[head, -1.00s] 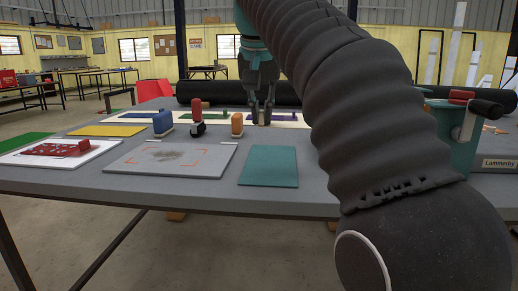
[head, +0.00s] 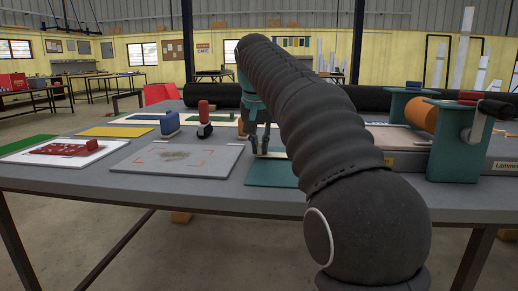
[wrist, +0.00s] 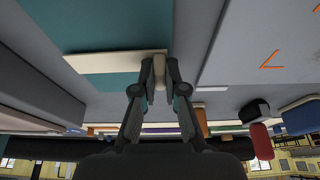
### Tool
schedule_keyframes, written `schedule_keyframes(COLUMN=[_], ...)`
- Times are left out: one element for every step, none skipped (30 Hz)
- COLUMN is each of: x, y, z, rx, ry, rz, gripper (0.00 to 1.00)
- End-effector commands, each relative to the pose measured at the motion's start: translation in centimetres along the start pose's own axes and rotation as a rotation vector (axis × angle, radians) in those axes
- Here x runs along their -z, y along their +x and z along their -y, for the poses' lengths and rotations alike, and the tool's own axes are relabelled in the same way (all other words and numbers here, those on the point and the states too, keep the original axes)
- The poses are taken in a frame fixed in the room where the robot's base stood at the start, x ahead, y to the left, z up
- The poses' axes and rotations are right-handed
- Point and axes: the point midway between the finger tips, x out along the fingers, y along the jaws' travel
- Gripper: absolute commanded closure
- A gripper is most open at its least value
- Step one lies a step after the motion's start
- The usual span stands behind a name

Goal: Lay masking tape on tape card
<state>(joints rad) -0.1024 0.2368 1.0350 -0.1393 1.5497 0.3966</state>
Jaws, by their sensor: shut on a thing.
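My gripper (head: 262,150) is at the far edge of the teal card (head: 272,175). In the wrist view its two fingers (wrist: 160,75) are shut on the end of a cream strip, which looks like the masking tape (wrist: 110,61). The strip stretches sideways across the teal card (wrist: 105,25), with teal showing on both sides of it. In the head view the strip (head: 275,156) shows as a thin pale line near the card's far edge. I cannot tell whether it touches the card or hovers just above it.
A grey board with orange corner marks (head: 180,158) lies left of the card. Blue (head: 169,123), red (head: 204,115) handled tools stand behind it. A teal stand with an orange roll (head: 422,115) is at right. Bare grey table surrounds the card.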

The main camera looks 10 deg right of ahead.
Motion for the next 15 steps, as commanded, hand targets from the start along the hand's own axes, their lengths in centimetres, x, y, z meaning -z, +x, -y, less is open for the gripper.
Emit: schedule_keyframes(x=[-0.15, -0.15, -0.15, -0.13, -0.12, -0.12, -0.12, -0.12, -0.13, -0.15, -0.18, -0.23, -0.21, -0.2, -0.2], y=[0.28, 0.33, 0.34, 0.32, 0.3, 0.29, 0.29, 0.29, 0.32, 0.37, 0.46, 0.59, 0.54, 0.51, 0.51], z=[0.0, 0.01, 0.01, 0.02, 0.02, 0.03, 0.03, 0.02, 0.03, 0.03, 0.03, 0.03, 0.02, 0.03, 0.03], rx=[0.001, 0.001, 0.001, 0.001, 0.001, 0.001, 0.001, 0.001, 0.001, 0.001, 0.001, 0.001, 0.001, 0.001, 0.001], ry=[0.0, 0.0, 0.0, 0.0, 0.0, 0.0, 0.0, 0.0, 0.0, 0.0, 0.0, 0.0, 0.0, 0.0, 0.0], rz=[-0.001, -0.002, -0.002, -0.002, -0.002, -0.002, -0.002, -0.002, -0.001, -0.001, -0.001, -0.001, -0.001, -0.001, -0.001], gripper=[1.0, 1.0, 1.0, 1.0, 1.0, 1.0, 1.0, 1.0, 1.0, 1.0, 1.0, 1.0, 0.84, 0.77, 0.67])
